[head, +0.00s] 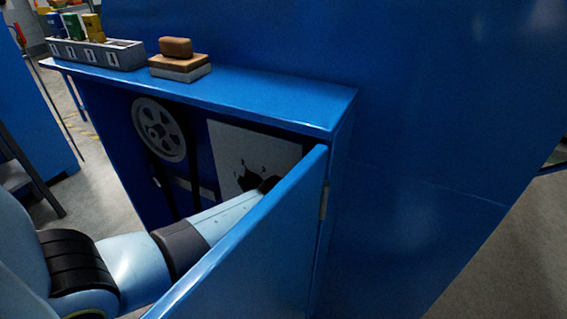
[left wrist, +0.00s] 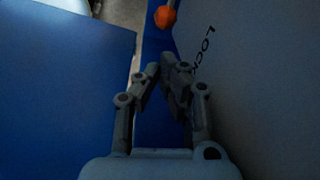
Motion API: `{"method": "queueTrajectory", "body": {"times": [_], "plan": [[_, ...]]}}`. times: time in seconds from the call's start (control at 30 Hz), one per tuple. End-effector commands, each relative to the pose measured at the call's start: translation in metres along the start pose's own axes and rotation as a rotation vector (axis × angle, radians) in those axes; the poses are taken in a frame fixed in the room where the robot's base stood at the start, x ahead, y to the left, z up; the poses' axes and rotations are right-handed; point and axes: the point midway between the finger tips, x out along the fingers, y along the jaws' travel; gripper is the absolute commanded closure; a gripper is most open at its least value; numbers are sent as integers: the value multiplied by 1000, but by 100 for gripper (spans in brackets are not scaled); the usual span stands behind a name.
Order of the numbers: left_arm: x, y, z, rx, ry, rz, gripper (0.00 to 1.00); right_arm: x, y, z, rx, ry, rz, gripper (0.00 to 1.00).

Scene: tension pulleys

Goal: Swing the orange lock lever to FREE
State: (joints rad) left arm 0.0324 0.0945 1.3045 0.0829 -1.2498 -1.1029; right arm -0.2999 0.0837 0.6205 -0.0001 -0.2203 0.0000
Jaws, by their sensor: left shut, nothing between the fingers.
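The orange lock lever shows in the left wrist view as a round orange knob (left wrist: 165,16) at the top edge; the rest of it is out of frame or hidden. Black lettering that reads as LOCK (left wrist: 204,50) is on the pale panel to the right of it. My left gripper (left wrist: 166,78) is shut and empty, below the knob in the picture and apart from it. In the head view my left arm reaches into the blue cabinet (head: 342,110), and the open door hides most of that gripper. My right gripper is in neither view.
The open blue door (head: 262,240) stands close beside my left arm. A spoked pulley (head: 160,130) with a dark belt is inside the cabinet, left of a white panel (head: 235,140). On top are a grey bin rack (head: 100,54) and stacked blocks (head: 180,60).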

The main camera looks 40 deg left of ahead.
Motion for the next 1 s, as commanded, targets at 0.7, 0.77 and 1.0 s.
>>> {"method": "queueTrajectory", "body": {"times": [0.7,0.77,1.0], "plan": [[61,0,0,0,1,-2,100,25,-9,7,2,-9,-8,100],[61,0,0,0,1,-1,100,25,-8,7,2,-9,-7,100],[49,-4,9,0,-2,-2,100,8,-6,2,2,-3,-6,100]]}}
